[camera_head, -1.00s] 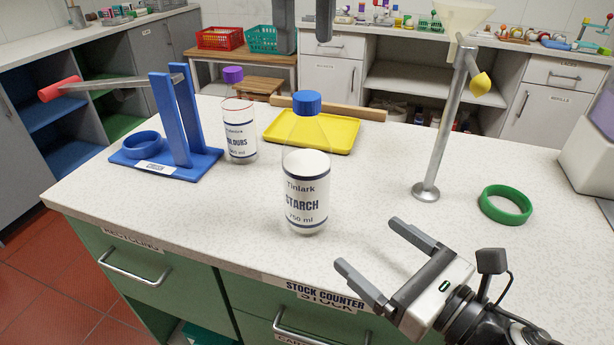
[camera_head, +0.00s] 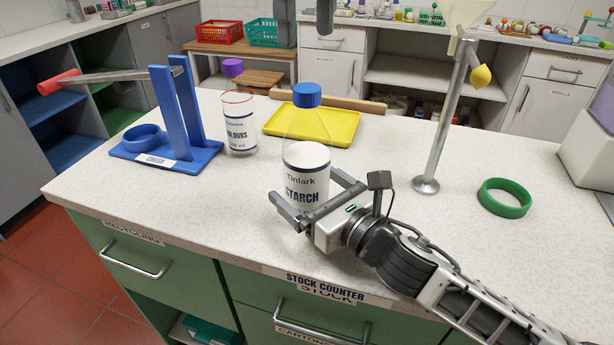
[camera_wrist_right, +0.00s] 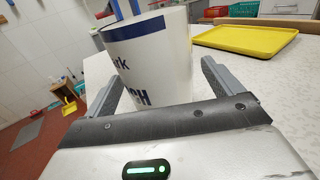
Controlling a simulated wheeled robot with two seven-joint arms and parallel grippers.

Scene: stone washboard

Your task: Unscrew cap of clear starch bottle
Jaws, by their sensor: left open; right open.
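The clear starch bottle (camera_head: 305,160) stands upright on the counter, with a white label and a blue cap (camera_head: 307,95) on top. My right gripper (camera_head: 305,186) is open, with its fingers on either side of the bottle's lower body. In the right wrist view the bottle (camera_wrist_right: 158,60) stands between the two fingers, its cap out of view. I cannot tell whether either finger touches it. My left gripper (camera_head: 305,22) is open and empty at the top edge, well above and behind the cap, mostly cut off by the frame.
A purple-capped colours bottle (camera_head: 239,125) and a blue stand (camera_head: 165,158) with a lever are to the left. A yellow tray (camera_head: 345,127) lies behind the starch bottle. A metal post (camera_head: 437,135) and a green ring (camera_head: 505,198) are to the right.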

